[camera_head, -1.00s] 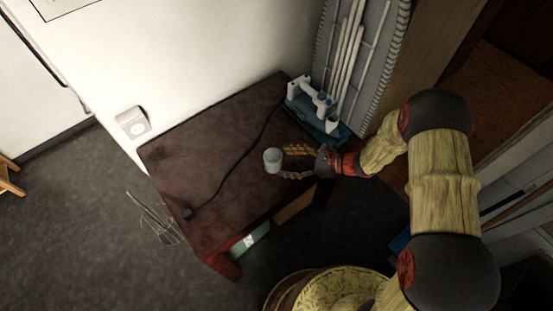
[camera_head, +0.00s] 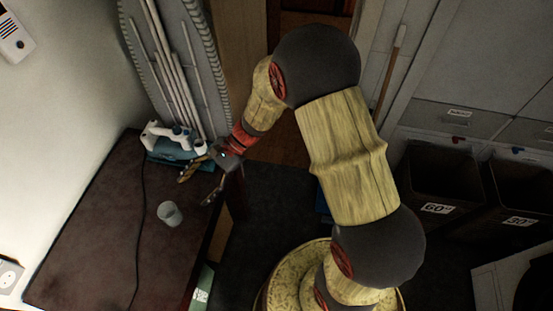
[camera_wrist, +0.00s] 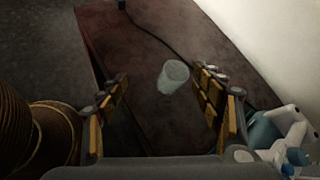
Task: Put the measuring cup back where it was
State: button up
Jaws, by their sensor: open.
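The measuring cup (camera_head: 169,213) is a small, pale, translucent cup on the dark reddish-brown table (camera_head: 100,210), near the table's right edge in the head view. In the wrist view the cup (camera_wrist: 173,76) is ahead of the fingers, between their lines and nearer the right finger, and nothing grips it. My gripper (camera_head: 201,186) is open and empty, up and to the right of the cup in the head view. It also shows open in the wrist view (camera_wrist: 163,88), with a wide gap between its fingers.
A white and teal iron (camera_head: 172,141) stands at the table's back, close to my gripper. A dark cord (camera_head: 142,205) runs across the table. An ironing board (camera_head: 175,60) leans behind. Dark bins (camera_head: 440,185) stand at right. The table left of the cord is clear.

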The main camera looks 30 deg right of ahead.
jog(key=s+d+r+n+t+h, duration=0.3)
jog(key=s+d+r+n+h, duration=0.2)
jog(key=s+d+r, duration=0.3)
jog(key=s+d+r+n+t+h, duration=0.3)
jog(key=s+d+r+n+h, duration=0.3)
jog(key=r, duration=0.9)
jog(key=s+d+n, duration=0.1)
jog(key=s+d, duration=0.2)
jog(key=d, duration=0.1)
jog(key=shift+d+n+t, duration=0.3)
jog(key=shift+n, duration=0.1)
